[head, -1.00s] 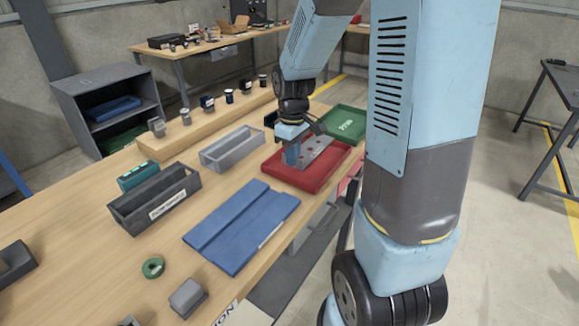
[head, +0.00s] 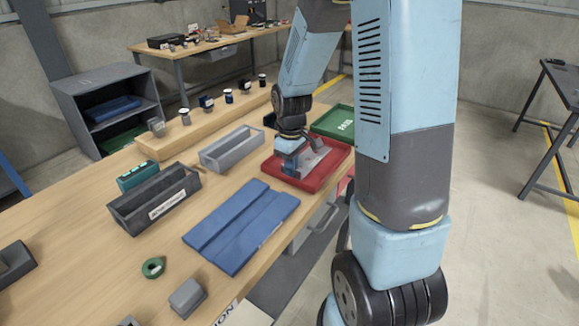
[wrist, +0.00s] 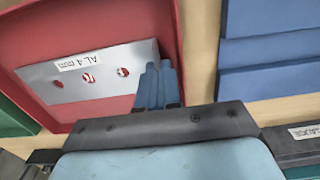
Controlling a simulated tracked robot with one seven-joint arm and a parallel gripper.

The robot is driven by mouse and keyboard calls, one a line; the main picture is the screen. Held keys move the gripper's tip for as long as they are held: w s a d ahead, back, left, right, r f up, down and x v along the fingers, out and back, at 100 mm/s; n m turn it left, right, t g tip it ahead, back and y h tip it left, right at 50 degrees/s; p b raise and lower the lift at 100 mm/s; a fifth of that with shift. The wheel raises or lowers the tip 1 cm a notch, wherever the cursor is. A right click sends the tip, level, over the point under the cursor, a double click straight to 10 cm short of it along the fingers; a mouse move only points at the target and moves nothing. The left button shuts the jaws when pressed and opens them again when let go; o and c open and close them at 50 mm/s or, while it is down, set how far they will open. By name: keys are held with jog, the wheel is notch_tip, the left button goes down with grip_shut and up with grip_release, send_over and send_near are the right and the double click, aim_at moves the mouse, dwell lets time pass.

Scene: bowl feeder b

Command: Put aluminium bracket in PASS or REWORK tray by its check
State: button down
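In the head view my gripper (head: 290,166) is low over the tray's left part and hides some of the bracket (head: 311,160). I cannot tell whether the bracket rests on the tray floor.
A green tray (head: 333,123) lies behind the red one. A blue grooved fixture (head: 240,225) lies in front, with a grey bin (head: 231,148) and a dark labelled box (head: 153,203) to the left. Several small parts stand on the raised wooden ledge (head: 215,118).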

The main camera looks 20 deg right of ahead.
jog(key=c, duration=1.6)
grip_release()
notch_tip(320, 180, up, 12)
jog(key=s+r+m+t, duration=0.2)
jog(key=s+r, duration=0.2)
jog(key=s, duration=0.2)
jog(key=s+r+m+t, duration=0.1)
jog(key=s+r+m, duration=0.1)
jog(key=s+r, duration=0.2)
jog(key=s+r+m+t, duration=0.2)
jog(key=s+r, duration=0.3)
jog(key=s, duration=0.4)
jog(key=shift+s+a+m+t, duration=0.2)
jog(key=shift+a+m+t, duration=0.1)
jog(key=shift+m, duration=0.3)
